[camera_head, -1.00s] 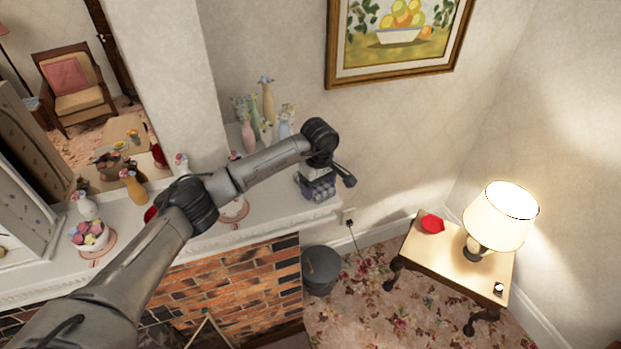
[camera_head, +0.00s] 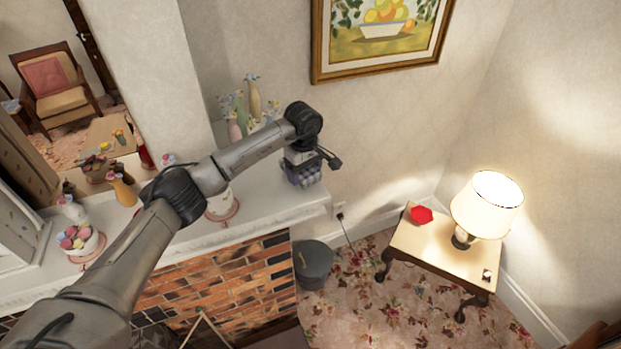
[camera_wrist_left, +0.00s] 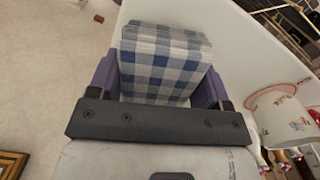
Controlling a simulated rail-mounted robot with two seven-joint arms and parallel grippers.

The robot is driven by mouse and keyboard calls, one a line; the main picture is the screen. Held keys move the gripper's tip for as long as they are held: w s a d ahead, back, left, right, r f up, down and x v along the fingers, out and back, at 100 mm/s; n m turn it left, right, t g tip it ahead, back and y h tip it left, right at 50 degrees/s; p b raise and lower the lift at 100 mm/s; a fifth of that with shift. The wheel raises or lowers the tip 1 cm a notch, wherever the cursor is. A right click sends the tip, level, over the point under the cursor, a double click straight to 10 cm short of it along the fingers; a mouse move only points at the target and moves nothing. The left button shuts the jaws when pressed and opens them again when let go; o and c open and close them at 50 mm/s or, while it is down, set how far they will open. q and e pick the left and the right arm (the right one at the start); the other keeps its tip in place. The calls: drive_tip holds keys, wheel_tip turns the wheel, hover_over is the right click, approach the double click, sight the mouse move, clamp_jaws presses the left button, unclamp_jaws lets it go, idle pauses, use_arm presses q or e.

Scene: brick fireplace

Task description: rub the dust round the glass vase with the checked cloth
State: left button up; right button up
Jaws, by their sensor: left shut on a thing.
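The blue, white and grey checked cloth (camera_wrist_left: 163,62) is folded into a thick block between the purple fingers of my left gripper (camera_wrist_left: 158,85). In the head view, my left gripper (camera_head: 303,169) is shut on the cloth at the right end of the white mantel shelf (camera_head: 262,204). Several slim vases (camera_head: 254,98) stand at the back of the shelf, left of the gripper and partly behind my arm. I cannot tell which one is the glass vase, and no dust can be made out. My right gripper is out of view.
Left along the shelf stand a white cup (camera_head: 221,203) on a pink saucer, a yellow vase (camera_head: 123,190) and a bowl of coloured balls (camera_head: 78,239). A painting (camera_head: 380,38) hangs on the wall. A dark bin (camera_head: 313,266) and a lamp table (camera_head: 440,252) stand below, to the right.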

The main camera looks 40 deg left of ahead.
use_arm(q)
wheel_tip(320, 180, up, 5)
drive_tip(key=p, duration=0.3)
drive_tip(key=shift+r, duration=0.3)
idle(0.3)
